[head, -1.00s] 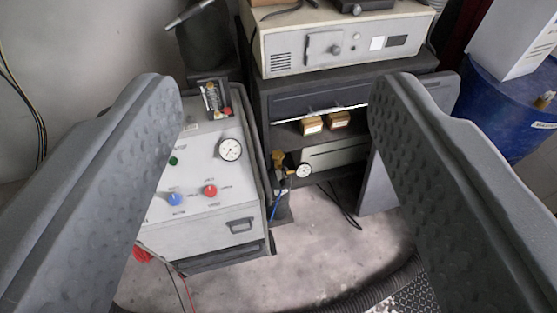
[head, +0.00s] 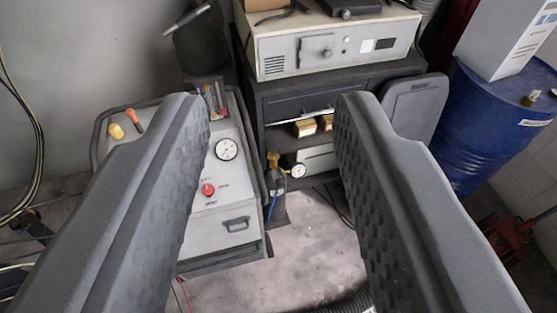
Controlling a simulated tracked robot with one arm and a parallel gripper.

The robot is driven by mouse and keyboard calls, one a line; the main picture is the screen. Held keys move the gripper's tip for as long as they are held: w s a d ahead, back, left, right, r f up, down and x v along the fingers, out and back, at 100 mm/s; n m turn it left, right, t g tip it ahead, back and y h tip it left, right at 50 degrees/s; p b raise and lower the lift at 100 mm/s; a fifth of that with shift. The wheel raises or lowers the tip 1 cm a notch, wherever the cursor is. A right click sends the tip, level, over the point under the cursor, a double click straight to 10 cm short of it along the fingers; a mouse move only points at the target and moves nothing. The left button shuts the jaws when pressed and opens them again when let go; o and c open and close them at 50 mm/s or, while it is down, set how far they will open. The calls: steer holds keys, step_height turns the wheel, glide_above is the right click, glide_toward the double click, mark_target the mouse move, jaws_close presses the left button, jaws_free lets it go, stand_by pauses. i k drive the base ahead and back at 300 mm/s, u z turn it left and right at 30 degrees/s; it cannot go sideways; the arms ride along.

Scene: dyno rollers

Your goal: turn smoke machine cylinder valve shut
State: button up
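The smoke machine (head: 222,180) is a grey cabinet at left centre, with a round gauge (head: 226,149) and a red knob (head: 207,189). Just right of it stands a dark cylinder (head: 279,208) topped by a small brass valve (head: 273,160), with a white gauge (head: 298,171) and a blue hose. My gripper (head: 275,103) is open, its two grey fingers wide apart. The valve shows between the fingers, beyond them, and nothing is held. The left finger hides part of the smoke machine's panel. How far the valve is turned is too small to tell.
A dark cart (head: 345,84) carrying a beige device (head: 335,45) stands behind the cylinder, with small boxes on its shelf. A blue drum (head: 490,125) stands at right. Bare floor (head: 300,245) lies in front, with a corrugated hose (head: 350,303) at the bottom.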

mark_target(273, 155)
steer(key=k, duration=1.1)
steer(key=z, duration=0.6)
steer(key=i, duration=2.4)
steer(key=u, duration=0.6)
